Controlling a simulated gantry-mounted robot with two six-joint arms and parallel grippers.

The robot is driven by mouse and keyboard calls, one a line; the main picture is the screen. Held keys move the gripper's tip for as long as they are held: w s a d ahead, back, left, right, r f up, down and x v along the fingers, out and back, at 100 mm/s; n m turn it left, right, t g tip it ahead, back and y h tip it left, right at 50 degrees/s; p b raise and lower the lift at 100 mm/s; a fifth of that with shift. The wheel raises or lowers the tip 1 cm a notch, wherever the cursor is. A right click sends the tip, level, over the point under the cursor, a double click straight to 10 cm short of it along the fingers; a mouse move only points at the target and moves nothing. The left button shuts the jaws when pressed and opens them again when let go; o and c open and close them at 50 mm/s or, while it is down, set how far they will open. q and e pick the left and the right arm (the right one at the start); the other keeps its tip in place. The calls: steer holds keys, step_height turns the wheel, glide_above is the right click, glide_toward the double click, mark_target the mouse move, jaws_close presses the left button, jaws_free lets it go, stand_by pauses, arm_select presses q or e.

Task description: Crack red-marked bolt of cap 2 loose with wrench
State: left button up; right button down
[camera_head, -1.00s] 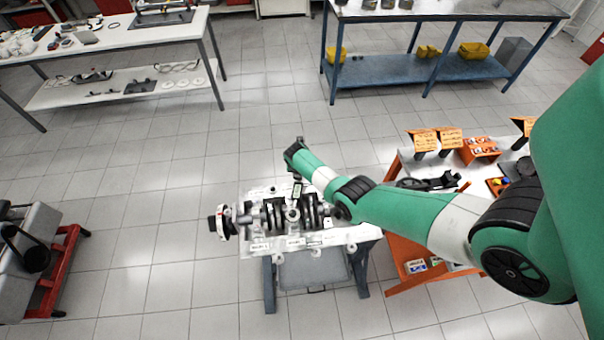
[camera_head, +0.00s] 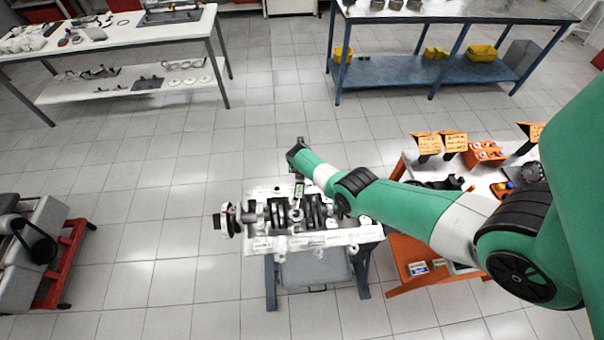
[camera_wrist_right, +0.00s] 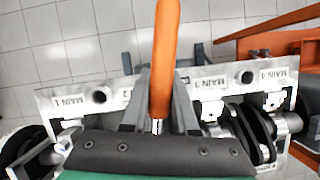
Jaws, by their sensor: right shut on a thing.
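The engine block (camera_head: 330,238) lies on a stand, with the crankshaft (camera_head: 317,214) across it. My right gripper (camera_head: 298,196) points down over the middle of the block. In the right wrist view my right gripper (camera_wrist_right: 158,118) is shut on a wrench with an orange handle (camera_wrist_right: 166,50), which points away from the wrist. The block's edge there carries the labels MAIN 1, MAIN 3 and MAIN 4, with a partly covered 2. The gripper hides the cap 2 area. I cannot make out the red-marked bolt or the wrench's working end. My left gripper is not in view.
An orange-framed cart (camera_head: 411,250) with bins and parts stands close right of the block. A red-framed machine (camera_head: 62,265) is at the left. A white table (camera_head: 120,43) and a blue bench (camera_head: 400,72) stand at the back. The floor between is clear.

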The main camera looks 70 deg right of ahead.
steer(key=shift+s+d+m+g+p, duration=0.1)
steer(key=shift+s+m+g+p, duration=0.3)
steer(key=shift+s, duration=0.4)
steer(key=shift+r+p, duration=1.3)
steer(key=shift+p, duration=0.05)
stand_by(3.4)
step_height(320, 180, up, 3)
steer(key=p, duration=0.3)
stand_by(0.3)
